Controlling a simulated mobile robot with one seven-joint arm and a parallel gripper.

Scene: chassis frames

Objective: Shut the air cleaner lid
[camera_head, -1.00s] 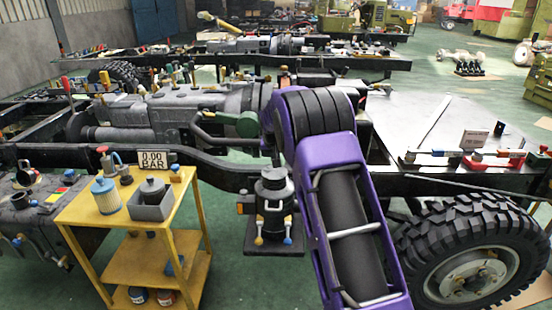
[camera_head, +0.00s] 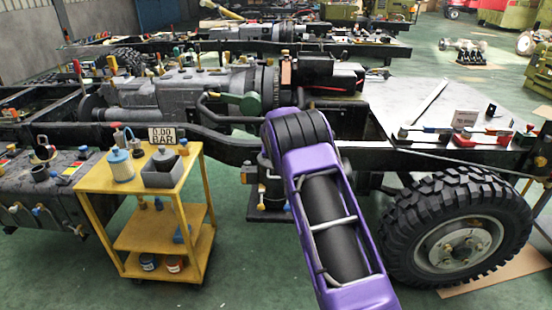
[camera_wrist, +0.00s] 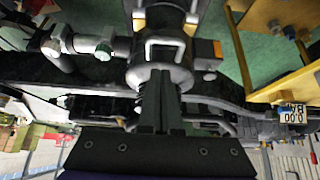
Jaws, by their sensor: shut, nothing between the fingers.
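The air cleaner appears to be the dark canister (camera_head: 270,187) on the side of the near chassis rail in the head view. My purple arm hides much of it. In the wrist view, which looks upside down, a grey round body (camera_wrist: 160,76) with a metal wire loop lies just beyond my fingertips. My gripper (camera_wrist: 160,82) is shut and empty, with its two dark fingers side by side, pointing at this round part. I cannot tell whether they touch it, nor how far the lid stands open. My gripper is hidden in the head view.
A yellow cart (camera_head: 140,178) with a filter, a grey bin and a gauge reading 0.00 BAR stands left of the canister. A large tyre (camera_head: 460,240) is to the right. The chassis rail (camera_head: 225,145) runs behind. Green floor is open between cart and arm.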

